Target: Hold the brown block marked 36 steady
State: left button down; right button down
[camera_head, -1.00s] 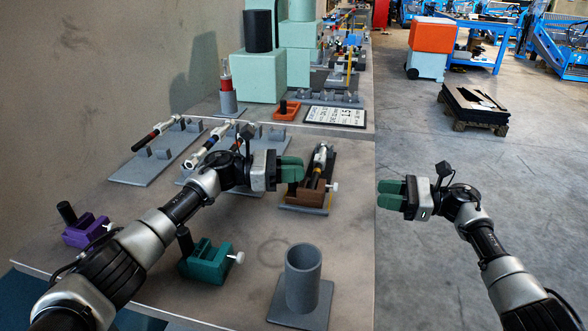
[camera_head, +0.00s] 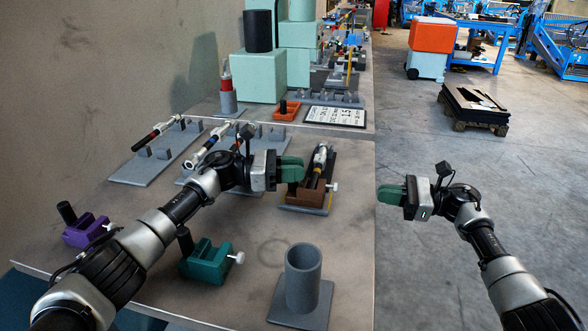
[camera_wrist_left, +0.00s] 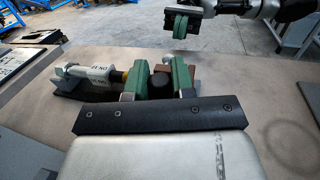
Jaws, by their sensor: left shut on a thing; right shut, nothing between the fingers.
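The brown block (camera_head: 305,197) sits on a grey base plate near the right edge of the bench. A white-and-black tool (camera_head: 319,162) lies in it, and a pale knob sticks out at its right. The marking 36 cannot be read. My left gripper (camera_head: 297,170) is shut on the brown block from the left. In the left wrist view, brown (camera_wrist_left: 158,69) shows between the green fingers, with a black round post (camera_wrist_left: 162,85) in front. The fingers hide part of the block. My right gripper (camera_head: 381,193) is shut and empty, beyond the bench's right edge.
A teal block (camera_head: 206,263), a purple block (camera_head: 88,231) and a grey cup on a plate (camera_head: 303,277) stand at the front of the bench. An orange block (camera_head: 287,111) and a sign (camera_head: 335,116) are behind. Grey racks with tools lie to the left.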

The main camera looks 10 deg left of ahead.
aim_at(336, 187)
dwell(0.9)
jog(key=w+d+r+m+t+h, duration=0.25)
jog(key=r+m+t, duration=0.25)
jog(key=m+t, duration=0.35)
jog(key=w+d+r+m+t+h, duration=0.2)
jog(key=w+d+r+m+t, duration=0.15)
jog(key=r+m+t, duration=0.5)
jog(key=s+a+f+m+g+h, duration=0.2)
jog(key=s+f+g, duration=0.1)
jog(key=f, duration=0.3)
jog(key=s+a+f+m+g+h, duration=0.1)
jog(key=s+a+f+m+g, duration=0.1)
jog(key=f, duration=0.5)
jog(key=shift+s+a+m+g+h, duration=0.15)
jog(key=shift+s+m+g+h, duration=0.25)
jog(key=shift+s+g, duration=0.45)
jog(key=shift+w+a, duration=0.1)
jog(key=shift+w, duration=0.1)
jog(key=shift+w+a, duration=0.15)
jog(key=shift+a, duration=1.3)
jog(key=shift+w+a, duration=0.15)
jog(key=shift+a, duration=1.25)
jog(key=shift+w+a, duration=0.15)
jog(key=shift+a, duration=1.3)
